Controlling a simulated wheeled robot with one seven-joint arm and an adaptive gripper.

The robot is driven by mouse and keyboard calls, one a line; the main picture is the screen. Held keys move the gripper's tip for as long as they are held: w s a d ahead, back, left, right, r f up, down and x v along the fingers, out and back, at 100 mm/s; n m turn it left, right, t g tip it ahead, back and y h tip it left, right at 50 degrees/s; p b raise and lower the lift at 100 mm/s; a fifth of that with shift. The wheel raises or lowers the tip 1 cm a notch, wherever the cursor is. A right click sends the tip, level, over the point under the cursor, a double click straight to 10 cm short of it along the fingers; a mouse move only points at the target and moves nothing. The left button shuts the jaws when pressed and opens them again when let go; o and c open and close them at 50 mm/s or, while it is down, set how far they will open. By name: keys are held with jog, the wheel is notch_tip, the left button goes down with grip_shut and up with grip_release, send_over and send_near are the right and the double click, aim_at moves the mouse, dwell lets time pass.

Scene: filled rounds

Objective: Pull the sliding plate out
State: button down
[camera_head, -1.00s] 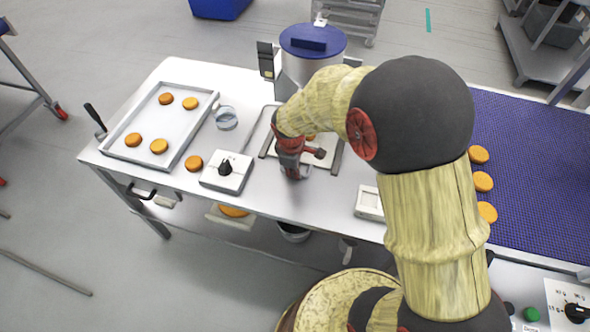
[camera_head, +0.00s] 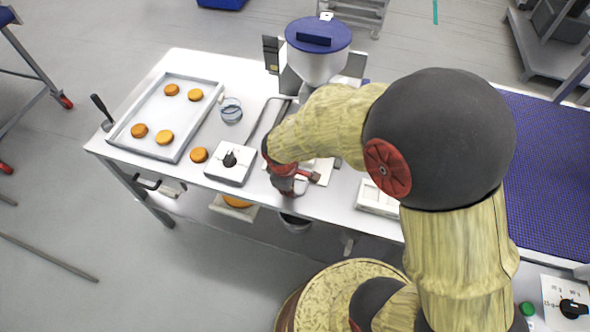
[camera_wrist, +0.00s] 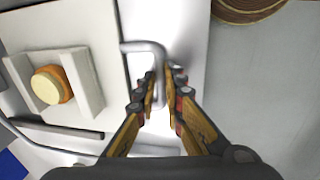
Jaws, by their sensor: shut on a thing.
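The sliding plate is a flat white plate, seen in the wrist view (camera_wrist: 113,62) at the left. A white slotted holder (camera_wrist: 88,78) on it has an orange-brown filled round (camera_wrist: 52,84) between its walls. A bent metal bar handle (camera_wrist: 143,46) stands out from the plate's edge. My gripper (camera_wrist: 164,80) is shut on this handle. In the head view my gripper (camera_head: 288,185) is low over the table's front part, and my arm hides most of the plate.
A hopper with a blue lid (camera_head: 318,38) stands behind. A small box with a black knob (camera_head: 230,162) and a loose round (camera_head: 199,155) are left of my gripper. A tray (camera_head: 204,132) with several rounds is farther left. A blue mat-like belt (camera_head: 545,180) lies right.

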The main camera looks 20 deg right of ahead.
jog(key=s+a, duration=0.5)
jog(key=s, duration=0.2)
jog(key=c, duration=2.3)
grip_release()
jog(key=shift+s, duration=0.1)
jog(key=shift+c, duration=0.2)
jog(key=shift+o, duration=0.9)
jog(key=shift+s+a, duration=0.1)
jog(key=shift+a, duration=0.1)
notch_tip(320, 180, up, 12)
jog(key=s+a, duration=0.1)
jog(key=shift+s, duration=0.3)
jog(key=shift+a+f, duration=0.1)
jog(key=shift+f, duration=0.05)
